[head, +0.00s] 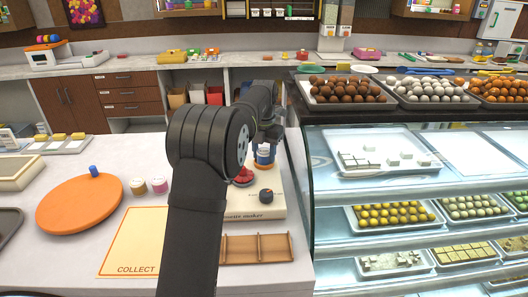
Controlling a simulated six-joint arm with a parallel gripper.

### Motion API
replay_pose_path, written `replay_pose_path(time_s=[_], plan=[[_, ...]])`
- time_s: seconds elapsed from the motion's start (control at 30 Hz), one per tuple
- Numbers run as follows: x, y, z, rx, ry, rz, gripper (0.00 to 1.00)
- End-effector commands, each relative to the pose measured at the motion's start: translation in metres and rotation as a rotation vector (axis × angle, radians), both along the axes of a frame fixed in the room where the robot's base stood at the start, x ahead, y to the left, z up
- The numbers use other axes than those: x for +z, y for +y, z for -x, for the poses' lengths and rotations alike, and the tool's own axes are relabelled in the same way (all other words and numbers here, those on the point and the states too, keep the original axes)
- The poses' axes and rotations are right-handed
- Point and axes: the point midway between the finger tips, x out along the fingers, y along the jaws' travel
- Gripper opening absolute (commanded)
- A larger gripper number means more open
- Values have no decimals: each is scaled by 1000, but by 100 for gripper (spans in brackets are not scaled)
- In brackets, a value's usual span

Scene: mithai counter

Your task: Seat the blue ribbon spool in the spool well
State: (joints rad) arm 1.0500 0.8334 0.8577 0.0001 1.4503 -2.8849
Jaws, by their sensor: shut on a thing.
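The blue ribbon spool (264,154), with a blue band and a pale top, is at the back of the cream maker machine (258,210). My gripper (265,142) is small and partly hidden behind my arm; it points down at the spool and is shut on it. The spool well is not clearly visible. An orange part shows just below the spool. I cannot tell whether the spool is in the well or just above it.
The machine has a red part (243,177) and a dark knob (266,195). A wooden rack (256,248) stands in front. Tan (137,186) and pink (159,185) spools stand left, near an orange disc (80,204) and a COLLECT mat (139,245). A glass sweets case (312,180) borders the right.

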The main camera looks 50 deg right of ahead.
Motion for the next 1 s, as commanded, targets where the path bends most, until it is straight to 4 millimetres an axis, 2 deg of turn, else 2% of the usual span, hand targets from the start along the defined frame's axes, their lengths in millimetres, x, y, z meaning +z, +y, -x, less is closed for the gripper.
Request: replay_pose_path(time_s=[0.07, 0.1, 0.13, 0.47, 1.0], plan=[[-2, 0, 0, 0, 0, 0, 22], [-2, 0, 0, 0, 0, 0, 48], [-2, 0, 0, 0, 0, 0, 53], [1, 0, 0, 0, 0, 0, 53], [43, 0, 0, 0, 0, 1, 53]])
